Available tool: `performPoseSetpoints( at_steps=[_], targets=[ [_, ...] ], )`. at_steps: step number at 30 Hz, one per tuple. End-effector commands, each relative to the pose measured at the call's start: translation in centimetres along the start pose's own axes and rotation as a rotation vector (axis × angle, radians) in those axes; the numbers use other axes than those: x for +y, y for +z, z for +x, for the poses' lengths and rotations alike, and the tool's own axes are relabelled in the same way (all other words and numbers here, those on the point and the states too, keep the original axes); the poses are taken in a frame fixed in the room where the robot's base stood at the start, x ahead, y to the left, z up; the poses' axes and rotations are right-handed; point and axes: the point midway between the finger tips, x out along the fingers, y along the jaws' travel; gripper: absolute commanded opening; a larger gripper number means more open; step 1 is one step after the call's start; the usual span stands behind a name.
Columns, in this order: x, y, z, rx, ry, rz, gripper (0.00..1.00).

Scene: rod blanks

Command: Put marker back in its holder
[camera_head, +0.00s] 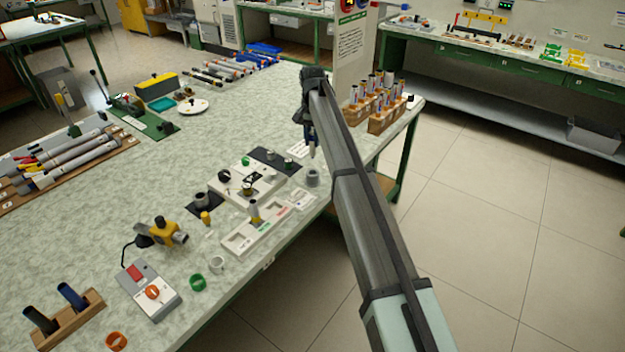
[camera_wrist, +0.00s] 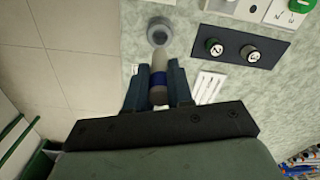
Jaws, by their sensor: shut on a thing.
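My gripper (camera_head: 311,138) is near the right edge of the long bench, pointing down. The marker's far end points at a round grey cup (camera_wrist: 160,31), which looks like the holder. In the head view the cup (camera_head: 313,178) stands on the bench close to its edge, below and apart from my gripper. I cannot tell from the wrist view whether the marker touches the cup. The marker is mostly hidden in the head view.
A black plate with two knobs (camera_wrist: 241,48) and a printed white card (camera_wrist: 207,87) lie beside the cup. A white panel (camera_head: 250,185) is left of it. Wooden racks of upright tubes (camera_head: 382,118) stand right of my arm. Open floor lies beyond the bench edge.

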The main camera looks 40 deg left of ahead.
Motion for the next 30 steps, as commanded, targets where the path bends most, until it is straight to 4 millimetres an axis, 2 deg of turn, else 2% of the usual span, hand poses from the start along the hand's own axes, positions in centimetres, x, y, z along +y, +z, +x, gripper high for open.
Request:
performPoseSetpoints(
  at_steps=[5,13,20,27,30],
  targets=[
    [0.0,0.1,1.5,-0.001,0.001,0.018,0.00],
    [0.1,0.1,5.6,-0.001,0.001,0.016,0.00],
    [0.0,0.0,7.3,0.000,0.000,0.015,0.00],
    [0.0,0.0,9.9,0.000,0.000,0.015,0.00],
    [0.0,0.0,10.0,0.001,0.000,0.015,0.00]
  ],
)
